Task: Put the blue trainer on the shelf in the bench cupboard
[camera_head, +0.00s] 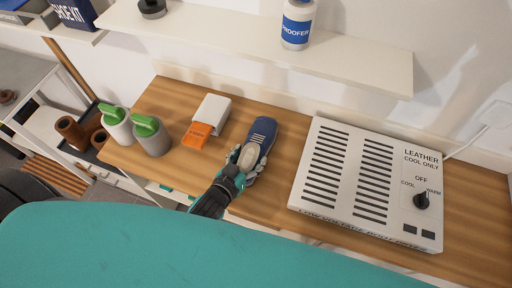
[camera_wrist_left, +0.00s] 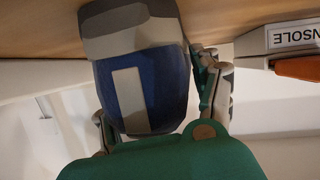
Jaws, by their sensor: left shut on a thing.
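The blue trainer (camera_head: 263,133), dark blue with a grey sole and toe, is at the front part of the wooden bench top (camera_head: 330,105). My left gripper (camera_head: 247,165) is shut on its near end. In the left wrist view the trainer (camera_wrist_left: 150,85) fills the middle, with the gripper's fingers (camera_wrist_left: 160,115) on both sides of it. I cannot tell whether the trainer touches the bench top. The cupboard's shelf cannot be made out in either view. My right gripper is not in view.
A white dryer box (camera_head: 345,180) stands right of the trainer. A white and orange box (camera_head: 207,120) and two green-topped containers (camera_head: 150,135) stand left. A white wall shelf (camera_head: 330,62) with a bottle (camera_head: 296,25) runs behind.

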